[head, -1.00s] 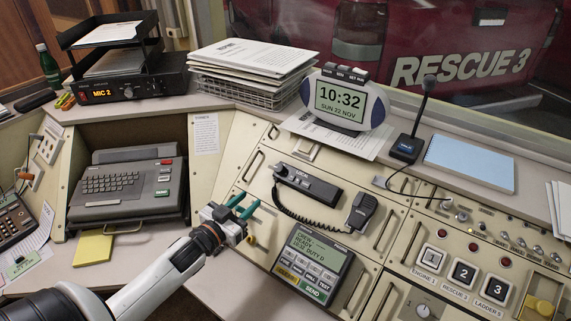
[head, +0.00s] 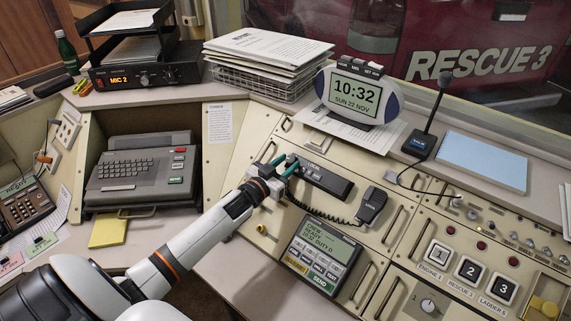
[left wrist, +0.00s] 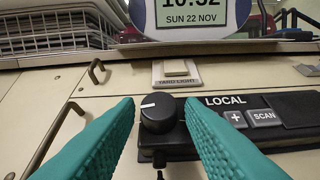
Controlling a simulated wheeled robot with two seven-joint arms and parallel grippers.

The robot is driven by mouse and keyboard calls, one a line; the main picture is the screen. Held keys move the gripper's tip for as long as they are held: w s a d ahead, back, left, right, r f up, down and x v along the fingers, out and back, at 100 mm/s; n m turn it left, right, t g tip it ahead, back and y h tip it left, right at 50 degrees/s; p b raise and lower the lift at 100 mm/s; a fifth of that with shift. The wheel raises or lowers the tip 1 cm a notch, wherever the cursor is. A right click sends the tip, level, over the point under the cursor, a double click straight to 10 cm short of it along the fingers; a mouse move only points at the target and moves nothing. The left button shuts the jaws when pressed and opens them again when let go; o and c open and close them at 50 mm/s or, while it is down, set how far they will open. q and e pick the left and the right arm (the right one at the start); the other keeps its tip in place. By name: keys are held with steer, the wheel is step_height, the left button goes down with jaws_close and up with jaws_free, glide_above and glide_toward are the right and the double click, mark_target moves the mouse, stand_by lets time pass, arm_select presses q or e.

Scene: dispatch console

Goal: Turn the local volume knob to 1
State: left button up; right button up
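The local volume knob (left wrist: 158,113) is a black round knob with a white pointer line, at the left end of the black LOCAL radio unit (left wrist: 255,118). In the left wrist view it shows between my two teal fingers, and its pointer points to the left. The radio unit also shows in the head view (head: 325,181), where my gripper hides its knob end. My left gripper (head: 284,167) is open, its fingers on either side of the knob; I cannot tell whether they touch it. No scale numbers are readable around the knob. My right gripper is not in view.
A yard light switch (left wrist: 177,72) sits just behind the knob. A handset (head: 371,206) with a coiled cord lies right of the radio, and a text display unit (head: 321,257) is below it. The football-shaped clock (head: 357,97) stands behind. Metal handles stick out of the panel.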

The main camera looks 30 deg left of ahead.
arm_select(q)
steer(key=c, duration=0.7)
steer(key=shift+m+h, duration=0.3)
steer(key=shift+w+a+r+m+h, duration=0.1)
steer(key=shift+a+m+h, duration=0.1)
steer(key=shift+m+h, duration=0.5)
steer(key=m+h, duration=0.1)
steer(key=m+g+h, duration=0.1)
steer(key=m, duration=0.1)
steer(key=shift+a+h, duration=0.3)
steer(key=m+g+h, duration=0.1)
steer(key=m+g+h+b, duration=0.1)
steer(key=m, duration=0.1)
steer(key=m+h, duration=0.1)
steer(key=shift+w+a+m+g+b, duration=0.2)
steer(key=shift+a+m+g+b, duration=0.1)
steer(key=shift+g+b, duration=0.1)
steer(key=shift+w+a+r+m+g+h+b, duration=0.1)
steer(key=shift+m+g+h+b, duration=0.1)
steer(key=shift+m+g+h, duration=0.5)
steer(key=shift+w+r+m+g+h+b, duration=0.1)
steer(key=shift+m+g+h+b, duration=0.1)
steer(key=shift+m+g+h, duration=0.45)
steer(key=shift+m, duration=0.45)
